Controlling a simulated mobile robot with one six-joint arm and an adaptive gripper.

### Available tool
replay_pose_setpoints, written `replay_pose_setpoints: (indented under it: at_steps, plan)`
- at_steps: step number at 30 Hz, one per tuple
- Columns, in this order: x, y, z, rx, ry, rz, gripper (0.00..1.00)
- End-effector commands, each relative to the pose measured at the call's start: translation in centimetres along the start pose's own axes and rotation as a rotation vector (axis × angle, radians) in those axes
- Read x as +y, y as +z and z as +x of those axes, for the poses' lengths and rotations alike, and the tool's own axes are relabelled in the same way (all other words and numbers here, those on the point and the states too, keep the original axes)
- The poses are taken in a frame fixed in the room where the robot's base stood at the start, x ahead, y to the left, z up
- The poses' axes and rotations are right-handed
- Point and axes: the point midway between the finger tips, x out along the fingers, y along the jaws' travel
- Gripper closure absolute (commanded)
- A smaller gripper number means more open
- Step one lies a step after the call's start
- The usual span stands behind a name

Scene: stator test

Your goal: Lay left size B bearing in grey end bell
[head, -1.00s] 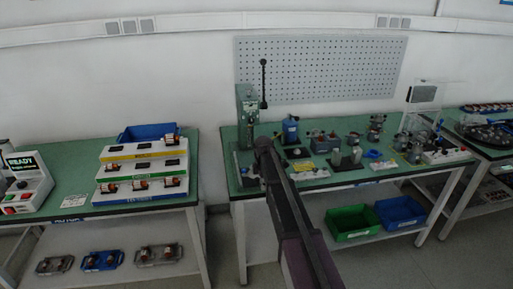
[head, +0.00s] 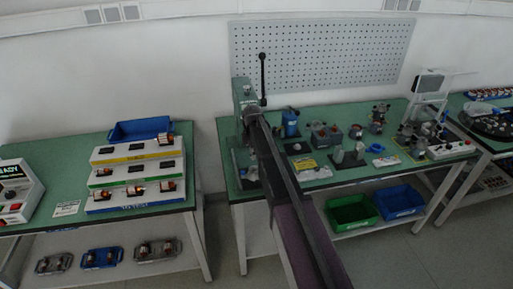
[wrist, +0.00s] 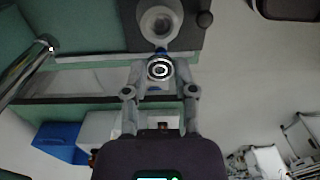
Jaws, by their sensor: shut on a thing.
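In the wrist view my gripper (wrist: 160,76) is shut on a small ring-shaped bearing (wrist: 160,68), a bright ring with a dark band around its centre. Just beyond it, at the top, a round grey part with a central bore, seemingly the grey end bell (wrist: 160,22), sits on a dark plate (wrist: 118,20). The bearing appears just short of the end bell's middle; the height between them cannot be told. In the head view my arm reaches to the green lever press (head: 246,92); my gripper and the end bell cannot be made out there.
The green bench (head: 345,118) carries several motor parts and a blue bottle (head: 290,122) right of my arm. A stepped rack (head: 137,191) stands on the left bench. Green (head: 351,214) and blue (head: 399,201) bins sit below. A metal rod (wrist: 26,66) is left in the wrist view.

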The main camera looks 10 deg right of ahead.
Motion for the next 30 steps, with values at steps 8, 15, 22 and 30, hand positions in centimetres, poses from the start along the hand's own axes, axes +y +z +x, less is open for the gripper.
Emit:
replay_pose_setpoints:
  at_steps: [8, 15, 22, 30]
  plan:
    - [0.0, 1.3, 0.0, 0.000, 0.000, 0.016, 0.80]
    - [0.0, 1.9, 0.4, 0.000, 0.000, 0.023, 0.80]
    - [0.0, 2.1, 1.7, 0.000, 0.000, 0.025, 0.80]
    - [-0.1, 2.1, 3.7, 0.000, 0.000, 0.026, 0.80]
